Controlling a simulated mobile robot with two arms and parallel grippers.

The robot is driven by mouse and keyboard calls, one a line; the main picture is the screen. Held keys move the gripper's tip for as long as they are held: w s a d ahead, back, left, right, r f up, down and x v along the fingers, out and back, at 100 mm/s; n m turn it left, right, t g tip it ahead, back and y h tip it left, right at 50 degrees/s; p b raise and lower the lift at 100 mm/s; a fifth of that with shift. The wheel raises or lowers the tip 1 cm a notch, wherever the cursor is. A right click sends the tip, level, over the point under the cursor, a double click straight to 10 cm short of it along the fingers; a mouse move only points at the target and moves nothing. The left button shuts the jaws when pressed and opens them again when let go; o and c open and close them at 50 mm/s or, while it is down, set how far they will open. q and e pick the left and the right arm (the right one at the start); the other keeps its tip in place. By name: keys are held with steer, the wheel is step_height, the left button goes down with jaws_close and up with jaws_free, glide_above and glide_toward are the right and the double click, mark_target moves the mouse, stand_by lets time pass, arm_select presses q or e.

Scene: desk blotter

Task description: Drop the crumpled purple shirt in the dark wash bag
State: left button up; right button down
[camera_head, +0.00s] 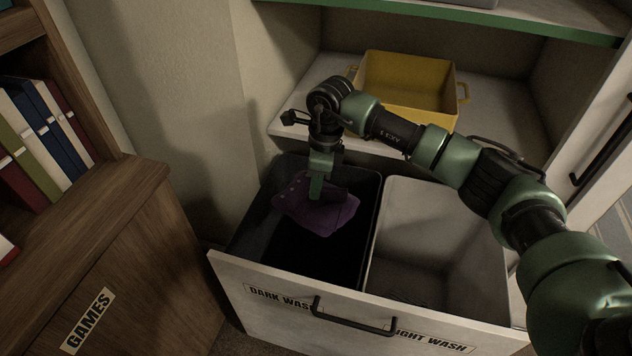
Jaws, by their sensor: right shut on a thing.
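The crumpled purple shirt (325,216) hangs from my right gripper (317,190), which is shut on it. Shirt and gripper are over the opening of the dark wash bag (248,238), the dark-lined left compartment of the pulled-out drawer. The visible inside of that bag below the shirt looks black. Its label on the drawer front reads "DARK WASH", partly covered by the handle. My left gripper is not in view.
The light wash bag (440,237) is the pale right compartment. A drawer handle (352,318) sticks out in front. A yellow bin (408,82) stands on the shelf behind. A wooden cabinet (140,262) labelled "GAMES" is at the left.

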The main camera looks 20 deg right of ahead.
steer(key=shift+f, duration=0.15)
steer(key=c, duration=1.3)
jaws_free()
steer(key=shift+o, duration=0.2)
steer(key=r, duration=0.4)
steer(key=r+p, duration=0.1)
steer(key=r, duration=0.1)
steer(key=shift+s+d+r, duration=0.15)
steer(key=shift+d+r, duration=0.2)
steer(key=shift+r, duration=0.55)
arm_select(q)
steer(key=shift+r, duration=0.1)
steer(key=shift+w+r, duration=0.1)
